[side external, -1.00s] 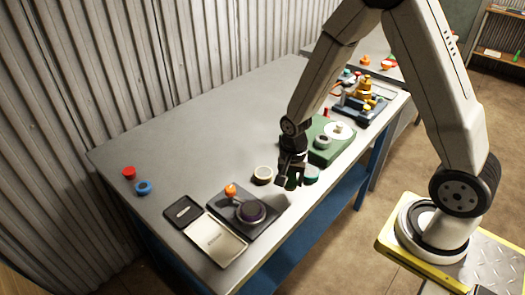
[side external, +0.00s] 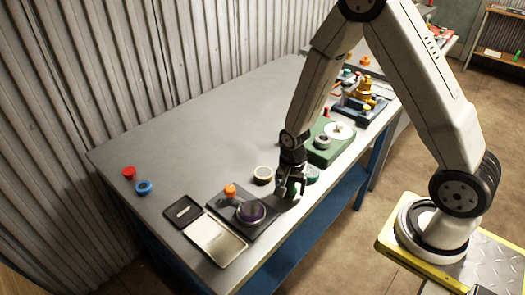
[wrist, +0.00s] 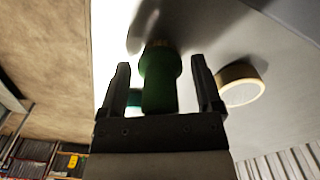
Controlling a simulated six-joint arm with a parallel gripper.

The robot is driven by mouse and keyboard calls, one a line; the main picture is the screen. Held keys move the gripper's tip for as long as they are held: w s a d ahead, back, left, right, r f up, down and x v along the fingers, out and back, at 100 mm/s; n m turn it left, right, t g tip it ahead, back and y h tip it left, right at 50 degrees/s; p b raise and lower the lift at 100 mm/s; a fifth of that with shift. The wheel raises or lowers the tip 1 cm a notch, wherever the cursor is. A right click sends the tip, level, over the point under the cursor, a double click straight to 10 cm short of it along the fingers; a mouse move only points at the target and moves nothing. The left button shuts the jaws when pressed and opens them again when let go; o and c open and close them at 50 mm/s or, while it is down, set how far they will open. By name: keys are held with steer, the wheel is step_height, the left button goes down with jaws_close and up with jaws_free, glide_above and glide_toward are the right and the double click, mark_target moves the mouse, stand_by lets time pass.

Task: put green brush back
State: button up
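The green brush (wrist: 160,80) shows as a thick dark green cylinder between my gripper's fingers in the wrist view, with a brownish band at its far end. My gripper (wrist: 159,62) is open around it, with a gap on each side. In the side view my gripper (side external: 290,190) is low at the table's front edge, and only a bit of dark green shows between its fingers. The brush's far end is hard to make out. I cannot tell which spot is the brush's place.
A dark board (side external: 236,223) with a purple-topped jar (side external: 250,212) and an orange knob (side external: 230,190) lies front left. The table's back left is mostly clear.

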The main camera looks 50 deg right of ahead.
steer(key=shift+o, duration=0.2)
steer(key=shift+r, duration=0.2)
steer(key=shift+r, duration=6)
steer(key=s+a+r+n+t, duration=0.2)
steer(key=s+n, duration=0.3)
steer(key=n, duration=0.7)
steer(key=shift+s+a+n+t, duration=0.2)
steer(key=shift+s+n+t, duration=0.1)
steer(key=shift+s, duration=0.1)
steer(key=shift+r, duration=0.1)
